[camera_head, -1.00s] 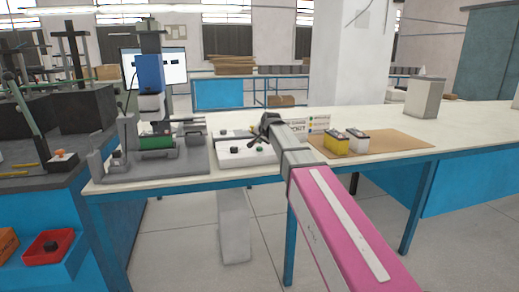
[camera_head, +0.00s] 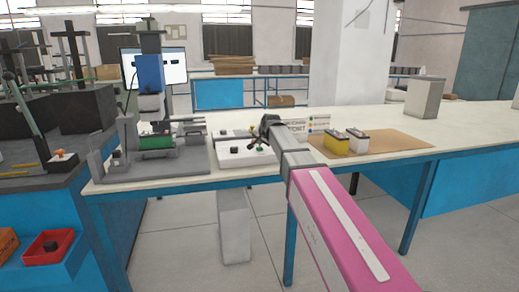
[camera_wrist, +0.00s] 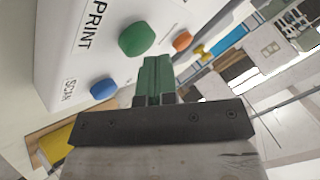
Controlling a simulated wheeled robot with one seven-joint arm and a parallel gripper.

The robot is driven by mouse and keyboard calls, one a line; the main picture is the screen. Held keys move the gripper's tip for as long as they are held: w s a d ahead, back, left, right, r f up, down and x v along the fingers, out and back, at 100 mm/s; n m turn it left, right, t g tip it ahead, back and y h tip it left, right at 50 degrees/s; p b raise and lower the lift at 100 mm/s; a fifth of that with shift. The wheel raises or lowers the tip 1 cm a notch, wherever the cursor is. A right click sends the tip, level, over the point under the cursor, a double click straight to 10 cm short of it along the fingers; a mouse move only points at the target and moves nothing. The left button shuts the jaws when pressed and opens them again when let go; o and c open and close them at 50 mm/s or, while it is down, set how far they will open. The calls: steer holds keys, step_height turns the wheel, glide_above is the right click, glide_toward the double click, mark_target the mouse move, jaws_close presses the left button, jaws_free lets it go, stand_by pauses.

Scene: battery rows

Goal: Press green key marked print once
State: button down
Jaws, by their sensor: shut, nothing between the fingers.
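The green key (camera_wrist: 138,38) is a rounded button on the white panel (camera_wrist: 68,40), beside the printed word PRINT, in the wrist view. A blue key (camera_wrist: 103,89) marked SCAN and an orange key (camera_wrist: 181,40) flank it. My gripper (camera_wrist: 156,60) is shut and empty, its green fingertips just below the green key in the picture. I cannot tell whether they touch it. In the head view my gripper (camera_head: 257,144) is over the right part of the white panel (camera_head: 232,159) and partly hides the keys.
A sign (camera_head: 318,124) stands behind the gripper.

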steer(key=shift+f, duration=0.5)
stand_by(0.7)
steer(key=shift+r, duration=0.9)
steer(key=shift+r, duration=0.1)
steer(key=shift+r, duration=2.4)
